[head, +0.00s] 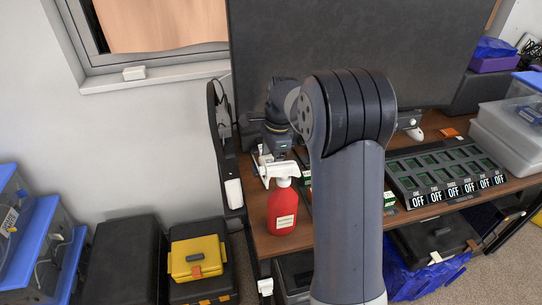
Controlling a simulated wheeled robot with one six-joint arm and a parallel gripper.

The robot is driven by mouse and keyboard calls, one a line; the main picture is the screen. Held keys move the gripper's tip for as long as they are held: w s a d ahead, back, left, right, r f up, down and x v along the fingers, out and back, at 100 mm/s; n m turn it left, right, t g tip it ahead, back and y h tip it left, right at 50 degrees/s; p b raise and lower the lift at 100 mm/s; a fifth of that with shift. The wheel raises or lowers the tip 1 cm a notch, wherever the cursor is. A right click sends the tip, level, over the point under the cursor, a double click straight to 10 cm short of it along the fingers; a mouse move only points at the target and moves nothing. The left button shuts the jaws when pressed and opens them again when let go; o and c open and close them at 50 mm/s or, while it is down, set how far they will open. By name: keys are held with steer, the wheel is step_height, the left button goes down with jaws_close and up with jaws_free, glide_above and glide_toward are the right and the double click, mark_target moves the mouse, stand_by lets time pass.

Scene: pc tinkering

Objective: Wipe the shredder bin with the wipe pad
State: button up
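My arm reaches over the desk, and its large grey link fills the middle of the head view. My gripper (264,168) is at the back left of the desk, just behind the red spray bottle. It is small and partly covered by the bottle's white head, so I cannot see whether its fingers are open or hold anything. I cannot pick out the wipe pad. A dark bin-like box (293,272) stands under the desk's left end, partly behind my arm; I cannot tell whether it is the shredder bin.
The red spray bottle (283,208) stands upright on the desk's front left. A dark slotted tray (445,171) with "OFF" labels lies to the right. A large dark panel (430,50) rises behind. Black cases and a yellow box (197,258) stand on the floor at left.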

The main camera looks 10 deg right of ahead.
steer(key=shift+f+b, duration=1.95)
steer(key=shift+f, duration=2.3)
steer(key=o, duration=1)
steer(key=shift+c, duration=0.2)
steer(key=shift+f, duration=0.15)
steer(key=shift+f+b, duration=1)
steer(key=shift+f, duration=0.9)
steer(key=shift+f, duration=0.15)
steer(key=shift+c, duration=0.4)
steer(key=c, duration=1)
